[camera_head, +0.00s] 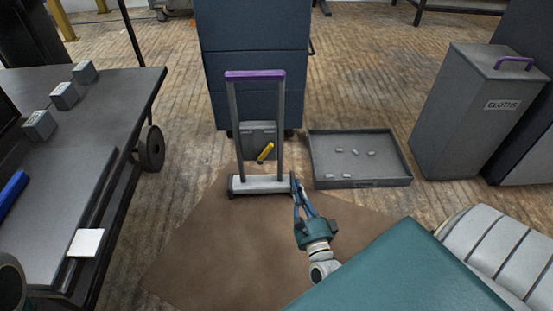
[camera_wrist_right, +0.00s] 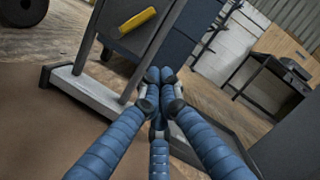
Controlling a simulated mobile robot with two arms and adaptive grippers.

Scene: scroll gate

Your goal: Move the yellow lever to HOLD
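The yellow lever (camera_head: 265,152) sits tilted on the front of a grey box (camera_head: 257,136), behind the upright frame with a purple top bar (camera_head: 254,75). In the right wrist view the lever (camera_wrist_right: 137,20) is up and left of my fingers. My right gripper (camera_head: 296,182) is low beside the frame's right post, apart from the lever. In the wrist view its blue fingertips (camera_wrist_right: 160,74) are together with nothing visible between them. Whether they touch the post is unclear. No HOLD marking is readable.
A shallow grey tray (camera_head: 400,176) with several small pieces lies right of the frame. A grey CLOTHS bin (camera_head: 455,120) stands farther right. A dark workbench (camera_head: 60,185) fills the left. A blue cabinet (camera_head: 254,60) stands behind. A brown mat (camera_head: 215,245) lies clear in front.

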